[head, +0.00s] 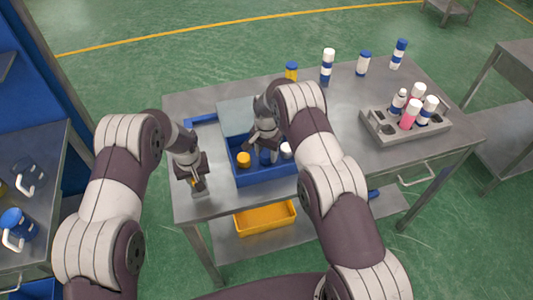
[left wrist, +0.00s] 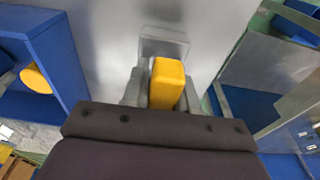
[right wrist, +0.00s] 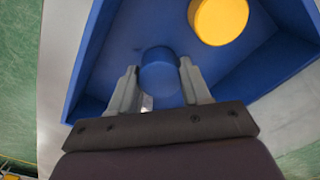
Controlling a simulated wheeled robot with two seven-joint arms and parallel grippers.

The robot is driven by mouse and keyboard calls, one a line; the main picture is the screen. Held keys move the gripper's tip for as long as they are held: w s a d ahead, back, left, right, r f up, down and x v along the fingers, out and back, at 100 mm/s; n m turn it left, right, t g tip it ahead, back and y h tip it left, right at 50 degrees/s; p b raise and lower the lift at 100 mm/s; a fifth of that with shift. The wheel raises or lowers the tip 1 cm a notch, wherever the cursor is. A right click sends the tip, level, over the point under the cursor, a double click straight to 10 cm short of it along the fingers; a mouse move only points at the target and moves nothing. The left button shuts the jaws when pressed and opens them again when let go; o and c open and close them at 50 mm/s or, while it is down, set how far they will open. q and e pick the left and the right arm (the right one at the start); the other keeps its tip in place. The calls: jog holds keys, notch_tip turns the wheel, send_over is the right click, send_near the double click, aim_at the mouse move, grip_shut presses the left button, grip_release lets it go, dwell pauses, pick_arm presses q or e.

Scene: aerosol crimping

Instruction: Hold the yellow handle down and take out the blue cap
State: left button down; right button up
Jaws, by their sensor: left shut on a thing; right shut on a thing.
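A yellow handle (left wrist: 167,82) stands between the fingers of my left gripper (left wrist: 163,88), which is shut on it. In the head view my left gripper (head: 197,184) is low at the table's left front, beside the blue box (head: 268,178). A blue cap (right wrist: 159,76) is between the fingers of my right gripper (right wrist: 160,88), which is shut on it. In the head view my right gripper (head: 265,146) reaches down into the box. I cannot tell whether the cap touches the box floor.
A yellow cap (head: 243,160) and a white cap (head: 286,149) are also in the box. A grey panel (head: 236,117) stands at its back. Several bottles stand along the far edge, and a grey rack (head: 376,126) of bottles is on the right. A yellow tray (head: 264,219) sits below.

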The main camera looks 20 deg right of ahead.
aim_at(267, 152)
pick_arm(q)
jog(key=shift+s+f, duration=0.1)
pick_arm(e)
notch_tip(267, 152, up, 8)
jog(key=shift+r, duration=0.1)
pick_arm(q)
jog(key=c, duration=0.8)
grip_release()
jog(key=r, duration=0.8)
jog(key=s+r, duration=0.1)
jog(key=r, duration=0.3)
jog(key=shift+s, duration=0.1)
